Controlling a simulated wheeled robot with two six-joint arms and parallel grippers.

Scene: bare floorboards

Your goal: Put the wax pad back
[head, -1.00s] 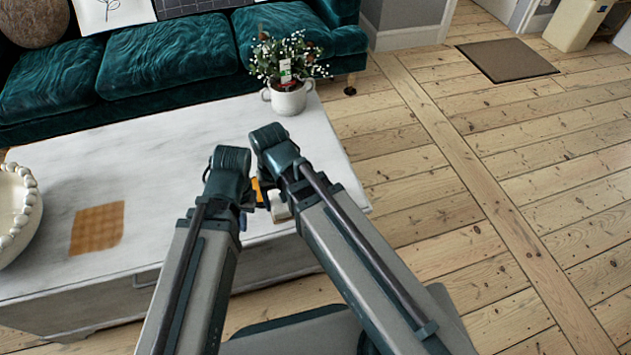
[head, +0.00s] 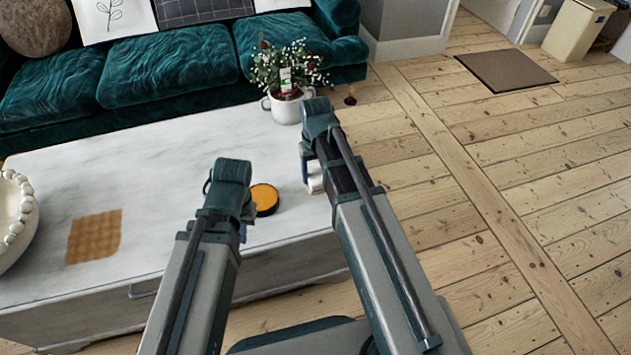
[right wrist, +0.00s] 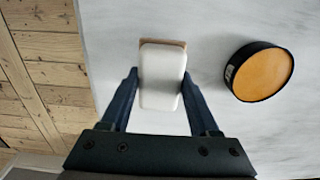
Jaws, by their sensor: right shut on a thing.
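The wax pad appears to be the white block with a thin brown back edge (right wrist: 161,75), held between the fingers of my right gripper (right wrist: 163,100). In the head view, my right gripper (head: 312,178) is near the table's right edge, and only a little of the pale pad shows beside it. A round black tin with an orange fill (head: 264,198) stands open on the table, left of the right gripper. It also shows in the right wrist view (right wrist: 260,72), right of the pad and apart from it. My left gripper (head: 244,218) is just left of the tin; its fingers are mostly hidden.
The white table (head: 160,180) carries a flat tan patch (head: 94,237), a pale beaded bowl (head: 14,215) at the left edge and a white flower pot (head: 286,105) at the far right corner. A teal sofa (head: 170,55) stands behind. The table's middle is clear.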

